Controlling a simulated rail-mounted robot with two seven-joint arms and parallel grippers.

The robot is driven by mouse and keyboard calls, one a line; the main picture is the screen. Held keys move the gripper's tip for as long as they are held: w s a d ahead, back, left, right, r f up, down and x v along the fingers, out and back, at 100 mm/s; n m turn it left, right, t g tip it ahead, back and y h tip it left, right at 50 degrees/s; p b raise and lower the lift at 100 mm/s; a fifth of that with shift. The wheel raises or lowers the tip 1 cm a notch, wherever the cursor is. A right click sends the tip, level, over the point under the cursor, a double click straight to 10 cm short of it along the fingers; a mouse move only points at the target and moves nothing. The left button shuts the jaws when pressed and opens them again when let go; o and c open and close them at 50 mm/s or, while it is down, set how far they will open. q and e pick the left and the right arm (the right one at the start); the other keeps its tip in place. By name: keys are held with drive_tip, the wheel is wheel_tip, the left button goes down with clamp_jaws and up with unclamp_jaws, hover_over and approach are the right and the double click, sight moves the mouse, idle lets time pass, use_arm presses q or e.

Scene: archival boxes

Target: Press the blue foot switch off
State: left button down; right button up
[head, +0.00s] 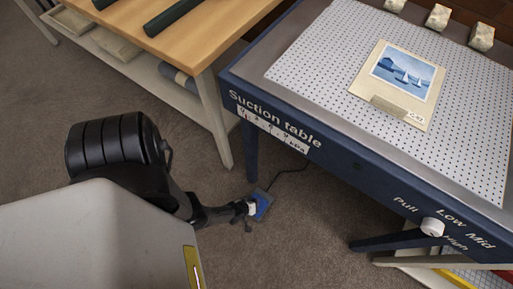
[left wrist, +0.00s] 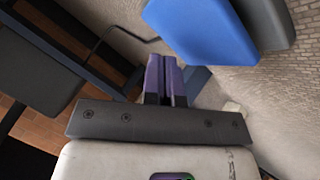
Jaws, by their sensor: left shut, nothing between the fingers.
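The blue foot switch (head: 263,205) sits on the carpet by the suction table's near-left leg, with a dark cable running from it. In the left wrist view its blue pedal (left wrist: 203,30) shows large on a dark grey base (left wrist: 268,20), cut off by the top edge. My left gripper (head: 247,210) is low over the floor at the switch's left side and partly covers it. In the left wrist view its purple-grey fingers (left wrist: 165,75) are closed together and empty, pointing toward the pedal's lower left side. I cannot tell whether they touch it. My right gripper is not in view.
The blue-framed suction table (head: 300,150) stands on the right, bearing a sailboat picture (head: 405,73) and several stone-like weights along the back. A knob (head: 432,227) sits on its front edge. A wooden table (head: 190,38) with a lower shelf stands at back left. Carpet is open between.

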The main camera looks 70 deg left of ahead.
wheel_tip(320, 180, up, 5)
drive_tip(key=p, duration=0.4)
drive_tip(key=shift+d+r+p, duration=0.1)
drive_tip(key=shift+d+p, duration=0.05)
drive_tip(key=shift+p, duration=0.15)
